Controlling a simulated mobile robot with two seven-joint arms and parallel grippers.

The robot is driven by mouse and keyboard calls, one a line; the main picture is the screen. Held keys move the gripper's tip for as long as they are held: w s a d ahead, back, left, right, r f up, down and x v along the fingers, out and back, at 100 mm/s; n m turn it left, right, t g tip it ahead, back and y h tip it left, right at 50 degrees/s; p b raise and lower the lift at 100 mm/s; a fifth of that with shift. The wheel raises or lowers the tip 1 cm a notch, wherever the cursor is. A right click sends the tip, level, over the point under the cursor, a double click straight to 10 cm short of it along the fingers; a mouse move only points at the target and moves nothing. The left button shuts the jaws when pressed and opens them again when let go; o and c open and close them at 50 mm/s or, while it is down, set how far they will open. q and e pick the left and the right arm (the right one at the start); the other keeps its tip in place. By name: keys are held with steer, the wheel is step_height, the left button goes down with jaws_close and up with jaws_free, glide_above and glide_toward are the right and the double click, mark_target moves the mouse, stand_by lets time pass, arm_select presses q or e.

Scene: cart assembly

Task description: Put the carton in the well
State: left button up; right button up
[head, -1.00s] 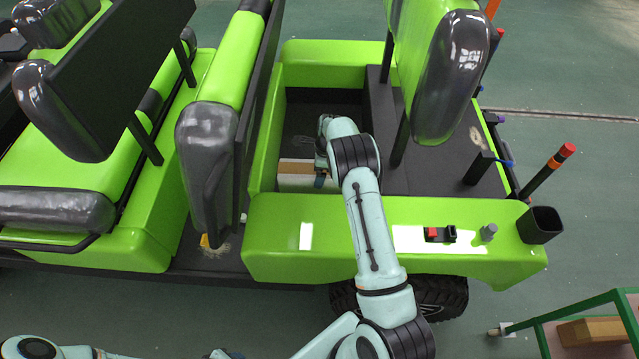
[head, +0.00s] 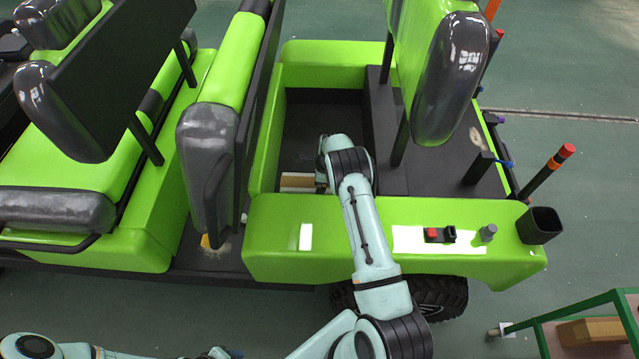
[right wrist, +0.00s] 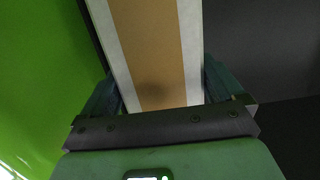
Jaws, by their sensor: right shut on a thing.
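The carton (head: 297,181), white with a brown stripe, is inside the well (head: 318,112) of the green cart, near the well's near wall. That wall hides its lower part, so I cannot tell whether it touches the floor. My right gripper (head: 320,181) reaches over the near side panel into the well and is shut on the carton. In the right wrist view the carton (right wrist: 152,45) stands between the two fingers of the gripper (right wrist: 160,88).
A green seat back (head: 240,70) rises left of the well, and another seat back (head: 440,75) stands at its right. The near side panel (head: 290,235) carries a red-and-black part (head: 438,234) and a dark cup (head: 540,224). A rack with a brown box (head: 590,331) stands lower right.

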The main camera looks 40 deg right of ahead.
steer(key=o, duration=1.7)
step_height(320, 180, up, 12)
steer(key=s+d, duration=0.1)
steer(key=shift+d+b, duration=0.2)
steer(key=shift+b, duration=0.1)
steer(key=shift+s, duration=0.15)
